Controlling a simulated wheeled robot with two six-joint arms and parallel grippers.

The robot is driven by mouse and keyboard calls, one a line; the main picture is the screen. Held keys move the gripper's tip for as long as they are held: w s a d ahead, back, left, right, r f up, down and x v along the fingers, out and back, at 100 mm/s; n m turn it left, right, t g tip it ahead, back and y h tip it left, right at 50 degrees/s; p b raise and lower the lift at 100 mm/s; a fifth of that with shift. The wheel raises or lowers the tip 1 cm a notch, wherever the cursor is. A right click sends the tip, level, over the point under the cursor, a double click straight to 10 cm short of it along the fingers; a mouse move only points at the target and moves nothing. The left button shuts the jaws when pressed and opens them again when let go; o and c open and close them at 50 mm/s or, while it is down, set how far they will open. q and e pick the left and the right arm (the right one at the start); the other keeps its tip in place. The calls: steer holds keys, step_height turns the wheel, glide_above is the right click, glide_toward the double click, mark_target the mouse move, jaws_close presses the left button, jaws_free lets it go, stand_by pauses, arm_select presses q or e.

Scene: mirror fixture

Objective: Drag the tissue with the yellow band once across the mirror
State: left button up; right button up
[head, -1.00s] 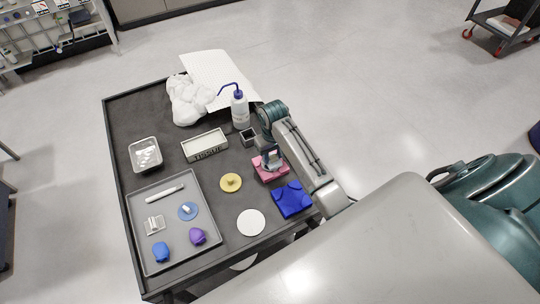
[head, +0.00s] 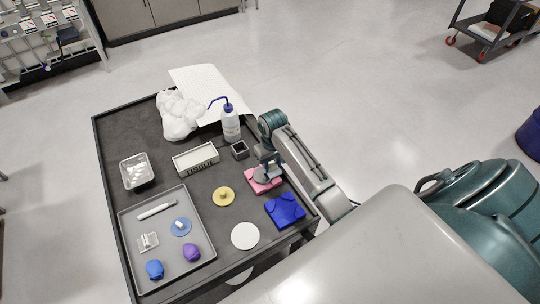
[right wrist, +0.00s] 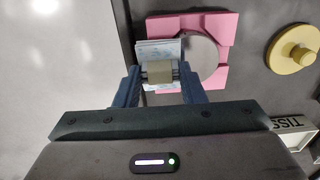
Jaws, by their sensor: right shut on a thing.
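The mirror is a round grey disc (right wrist: 202,56) on a pink block fixture (right wrist: 222,28); the fixture also shows in the head view (head: 264,187), partly behind my right gripper. My right gripper (right wrist: 160,84) is shut on a folded pale blue patterned tissue (right wrist: 155,50) with an olive-yellow band (right wrist: 160,71) around it. In the right wrist view the tissue overlaps the left part of the mirror. I cannot tell whether it touches the glass. In the head view my right gripper (head: 267,166) is over the fixture. My left gripper is not in view.
A blue block (head: 286,211), a yellow knobbed disc (head: 223,197) and a white disc (head: 245,236) lie near the fixture. Beyond are a tissue box (head: 196,158), a small dark cup (head: 240,150) and a wash bottle (head: 231,125). A grey tray (head: 190,274) holds small items.

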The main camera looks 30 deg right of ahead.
steer(key=shift+r, duration=3.5)
